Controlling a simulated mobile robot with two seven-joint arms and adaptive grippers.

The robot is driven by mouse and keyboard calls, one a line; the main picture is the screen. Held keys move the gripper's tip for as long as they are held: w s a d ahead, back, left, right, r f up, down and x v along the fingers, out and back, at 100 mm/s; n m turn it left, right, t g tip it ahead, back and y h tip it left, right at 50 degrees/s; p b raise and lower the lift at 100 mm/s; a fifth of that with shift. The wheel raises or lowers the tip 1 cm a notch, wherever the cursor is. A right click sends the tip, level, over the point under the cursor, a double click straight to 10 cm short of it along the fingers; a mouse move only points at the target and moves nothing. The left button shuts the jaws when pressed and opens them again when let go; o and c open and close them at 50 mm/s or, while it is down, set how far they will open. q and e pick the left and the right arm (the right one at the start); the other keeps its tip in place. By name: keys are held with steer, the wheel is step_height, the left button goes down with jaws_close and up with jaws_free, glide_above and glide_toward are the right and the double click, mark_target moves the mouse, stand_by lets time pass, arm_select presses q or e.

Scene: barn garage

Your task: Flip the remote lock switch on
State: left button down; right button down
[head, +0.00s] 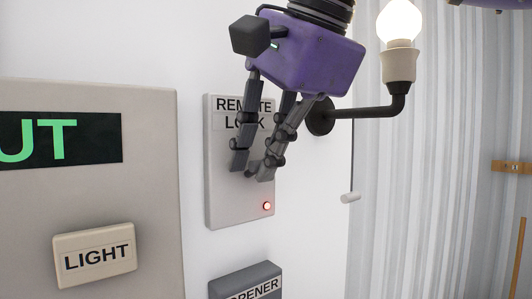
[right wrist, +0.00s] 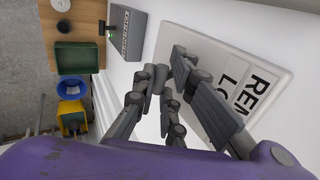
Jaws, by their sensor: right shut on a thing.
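The remote lock panel (head: 222,205) is a pale plate on the white wall, labelled REMOTE LOCK, with a small lit red light (head: 267,206) at its lower right. The panel also shows tilted in the right wrist view (right wrist: 225,45). My right gripper (head: 252,168) is in front of the middle of the panel, its fingers pointing down across the label. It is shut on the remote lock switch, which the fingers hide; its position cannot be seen. The right wrist view also shows the fingers (right wrist: 165,72) close against the panel. My left gripper is not in view.
A LIGHT switch box (head: 95,256) sits on a larger panel (head: 150,190) at left. A grey OPENER box (head: 245,282) is below. A lamp on a black arm (head: 370,113) projects at right, close to my right gripper.

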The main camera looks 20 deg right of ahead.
stand_by(0.3)
steer(key=c, duration=1.8)
jaws_free()
steer(key=shift+r, duration=0.1)
steer(key=v, duration=1.2)
